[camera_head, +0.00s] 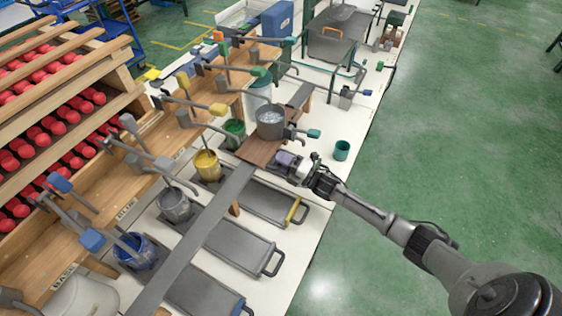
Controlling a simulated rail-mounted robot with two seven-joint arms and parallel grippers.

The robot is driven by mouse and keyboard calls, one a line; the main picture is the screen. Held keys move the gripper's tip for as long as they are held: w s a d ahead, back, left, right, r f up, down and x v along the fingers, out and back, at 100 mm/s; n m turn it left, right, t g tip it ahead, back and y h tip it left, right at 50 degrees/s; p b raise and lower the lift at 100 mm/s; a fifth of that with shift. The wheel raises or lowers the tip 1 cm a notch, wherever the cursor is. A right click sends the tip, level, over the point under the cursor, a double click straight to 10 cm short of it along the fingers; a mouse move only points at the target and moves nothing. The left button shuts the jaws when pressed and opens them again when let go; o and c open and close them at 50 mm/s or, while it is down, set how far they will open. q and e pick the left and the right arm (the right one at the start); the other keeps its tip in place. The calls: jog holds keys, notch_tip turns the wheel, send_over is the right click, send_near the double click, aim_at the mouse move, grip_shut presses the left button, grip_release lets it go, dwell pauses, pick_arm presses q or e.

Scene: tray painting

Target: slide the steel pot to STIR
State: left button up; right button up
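The steel pot (270,124) stands upright on a brown board (256,150) set over the long grey rail, with something pale inside it. My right gripper (286,163) comes in from the lower right and is at the near right edge of the brown board, below the pot in the picture. A small lavender piece (285,158) shows at its fingertips. I cannot tell whether the fingers are open or shut, or whether they touch the board. My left gripper is not in view. No STIR label is legible.
Yellow (207,166), grey (175,204) and blue (136,251) paint pots line the rail's left side. Grey trays (240,243) lie on its right. A green cup (341,150) stands right of the gripper. Tap arms with coloured handles overhang the pots. The rail (190,238) is bare toward the bottom.

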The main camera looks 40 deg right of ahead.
jog(key=shift+c, duration=0.5)
grip_shut()
